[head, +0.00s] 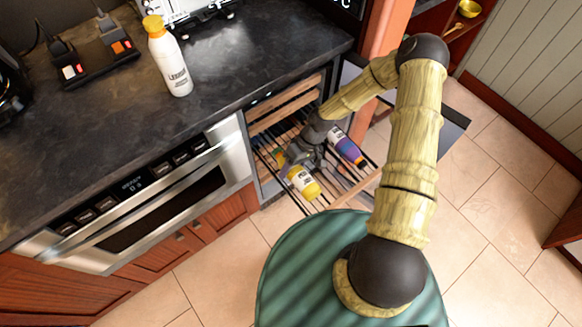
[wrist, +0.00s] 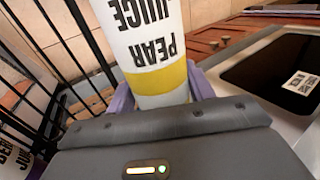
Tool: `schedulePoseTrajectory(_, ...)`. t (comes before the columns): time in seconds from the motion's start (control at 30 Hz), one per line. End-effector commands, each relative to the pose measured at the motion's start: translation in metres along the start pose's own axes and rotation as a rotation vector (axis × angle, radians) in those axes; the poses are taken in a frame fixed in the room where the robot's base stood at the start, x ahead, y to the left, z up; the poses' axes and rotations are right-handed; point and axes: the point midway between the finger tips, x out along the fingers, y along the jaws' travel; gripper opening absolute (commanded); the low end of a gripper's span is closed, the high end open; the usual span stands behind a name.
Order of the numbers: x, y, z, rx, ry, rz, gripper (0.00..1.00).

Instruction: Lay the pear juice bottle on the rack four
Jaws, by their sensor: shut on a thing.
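The pear juice bottle (head: 305,184), white with a yellow band and a printed label, is over the pulled-out wire rack (head: 352,184) in the head view. My gripper (head: 298,166) is shut on it. In the wrist view the bottle (wrist: 150,45) sits between the gripper's purple finger pads, its label reading "PEAR JUICE" upside down. The bottle looks laid over, near the rack's front left part. I cannot tell whether it touches the wires. The gripper hides part of the bottle.
A purple-and-blue bottle (head: 347,147) lies on the same rack to the right. More wooden-fronted racks (head: 285,102) are above, pushed in. A white bottle with a yellow cap (head: 169,58) stands on the dark counter (head: 235,65). The microwave drawer (head: 150,205) is shut at left.

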Motion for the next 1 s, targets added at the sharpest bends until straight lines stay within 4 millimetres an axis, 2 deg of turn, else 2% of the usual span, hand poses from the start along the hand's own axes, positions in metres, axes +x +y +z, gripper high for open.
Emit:
schedulePoseTrajectory(0.1, 0.013, 0.008, 0.0, 0.001, 0.001, -0.001, 0.16)
schedulePoseTrajectory(0.33, 0.028, 0.017, 0.0, 0.003, 0.002, -0.001, 0.16)
schedulePoseTrajectory(0.77, 0.036, 0.022, 0.003, 0.004, -0.003, -0.001, 0.16)
schedulePoseTrajectory(0.8, 0.036, 0.022, 0.003, 0.003, -0.003, -0.001, 0.6)
schedulePoseTrajectory(0.87, 0.036, 0.022, 0.003, 0.003, -0.003, -0.001, 0.71)
schedulePoseTrajectory(1.0, 0.036, 0.023, 0.003, 0.002, -0.003, 0.0, 0.71)
